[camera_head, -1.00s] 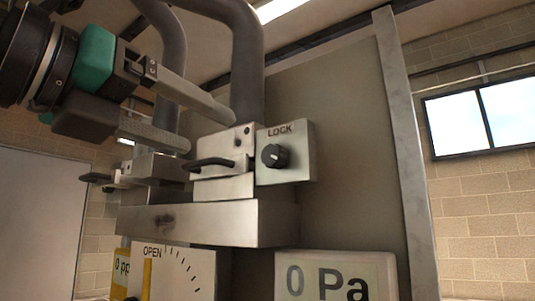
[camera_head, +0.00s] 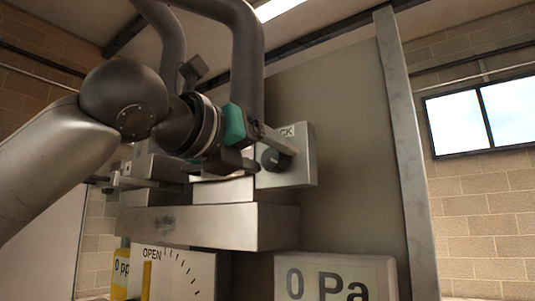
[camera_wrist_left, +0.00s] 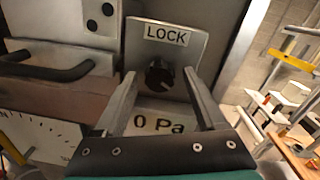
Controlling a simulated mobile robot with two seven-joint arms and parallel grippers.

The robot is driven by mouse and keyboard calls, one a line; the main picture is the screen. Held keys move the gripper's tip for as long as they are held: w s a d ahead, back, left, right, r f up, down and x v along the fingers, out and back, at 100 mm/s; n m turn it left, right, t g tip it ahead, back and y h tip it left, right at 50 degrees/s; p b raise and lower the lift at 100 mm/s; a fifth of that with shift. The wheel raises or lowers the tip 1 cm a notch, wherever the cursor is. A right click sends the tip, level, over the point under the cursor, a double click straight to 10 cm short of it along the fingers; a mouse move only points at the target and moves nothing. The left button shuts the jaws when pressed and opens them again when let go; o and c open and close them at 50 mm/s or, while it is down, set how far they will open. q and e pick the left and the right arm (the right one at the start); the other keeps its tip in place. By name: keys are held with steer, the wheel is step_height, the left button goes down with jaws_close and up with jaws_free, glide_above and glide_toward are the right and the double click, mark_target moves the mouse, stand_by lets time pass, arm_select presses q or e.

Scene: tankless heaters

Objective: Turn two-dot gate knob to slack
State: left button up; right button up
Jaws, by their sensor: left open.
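The black round knob (camera_head: 270,160) sits on a grey metal box (camera_head: 300,172) labelled LOCK. In the left wrist view the knob (camera_wrist_left: 158,76) lies below the LOCK label (camera_wrist_left: 167,34), between my fingertips. Its pointer direction is too dark to tell. A plate with two black dots (camera_wrist_left: 75,12) and a dark bar handle (camera_wrist_left: 48,70) adjoins the box on its left. My left gripper (camera_head: 277,159) is open in front of the knob, fingers pointing at it; it also fills the lower left wrist view (camera_wrist_left: 160,86). Contact with the knob cannot be told. My right gripper is not in view.
Dark pipes (camera_head: 247,60) rise behind my arm. The panel right of the box is bare.

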arm_select(q)
steer(key=shift+w+d, duration=0.15)
steer(key=shift+w, duration=0.05)
jaws_close()
stand_by(0.6)
